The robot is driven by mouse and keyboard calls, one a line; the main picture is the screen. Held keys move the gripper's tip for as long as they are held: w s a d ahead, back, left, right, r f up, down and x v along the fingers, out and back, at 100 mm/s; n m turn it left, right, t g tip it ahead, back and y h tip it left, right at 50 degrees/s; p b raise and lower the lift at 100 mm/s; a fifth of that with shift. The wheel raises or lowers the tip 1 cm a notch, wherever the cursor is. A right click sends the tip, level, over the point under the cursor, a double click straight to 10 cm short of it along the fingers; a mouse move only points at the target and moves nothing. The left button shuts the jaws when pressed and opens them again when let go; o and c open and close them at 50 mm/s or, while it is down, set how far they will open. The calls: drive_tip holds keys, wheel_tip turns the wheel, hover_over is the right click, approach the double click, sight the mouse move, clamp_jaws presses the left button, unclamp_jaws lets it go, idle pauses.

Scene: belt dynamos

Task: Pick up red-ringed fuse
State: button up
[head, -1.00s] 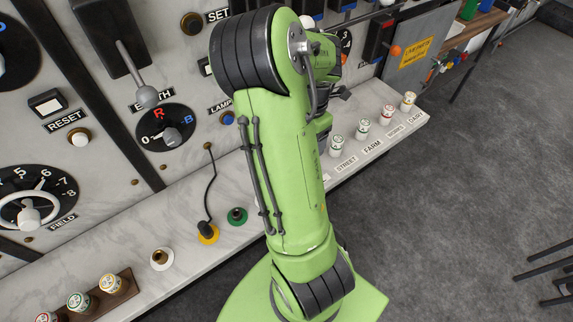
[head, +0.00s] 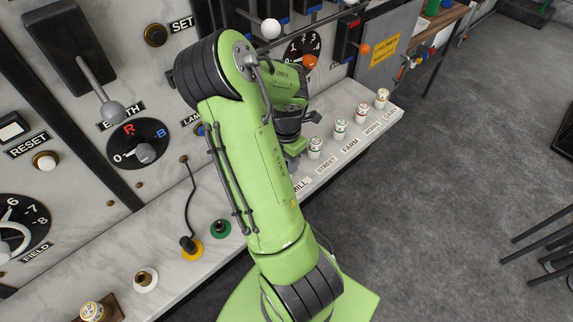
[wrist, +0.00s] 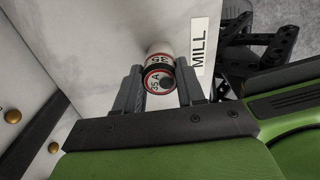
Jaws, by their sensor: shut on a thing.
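The red-ringed fuse (wrist: 159,55) is a white cylinder with a red ring and dark print round its end face. In the wrist view it sits between the two grey fingers of my gripper (wrist: 160,85), beside the MILL label (wrist: 200,47). The fingers are shut on it. Whether its far end touches the shelf cannot be told. In the head view my gripper (head: 293,158) points down at the shelf by the MILL label (head: 301,185), and the fuse is hidden behind my arm.
Several white fuses, such as the STREET one (head: 315,148), stand in a row along the marble shelf (head: 225,190). A wooden block (head: 112,306) with a fuse is at lower left. The panel with knobs and levers rises behind. Open floor (head: 450,150) lies to the right.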

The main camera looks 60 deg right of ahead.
clamp_jaws()
drive_tip(key=shift+r, duration=0.3)
wheel_tip(320, 180, up, 3)
drive_tip(key=shift+r+p, duration=0.2)
drive_tip(key=shift+p, duration=0.15)
drive_tip(key=s+a+b, duration=0.1)
drive_tip(key=s+a, duration=0.1)
drive_tip(key=s, duration=0.6)
drive_tip(key=s+a, duration=0.2)
drive_tip(key=s, duration=0.7)
drive_tip(key=shift+s+f+b, duration=0.25)
drive_tip(key=shift+s+b, duration=0.05)
drive_tip(key=shift+b, duration=0.1)
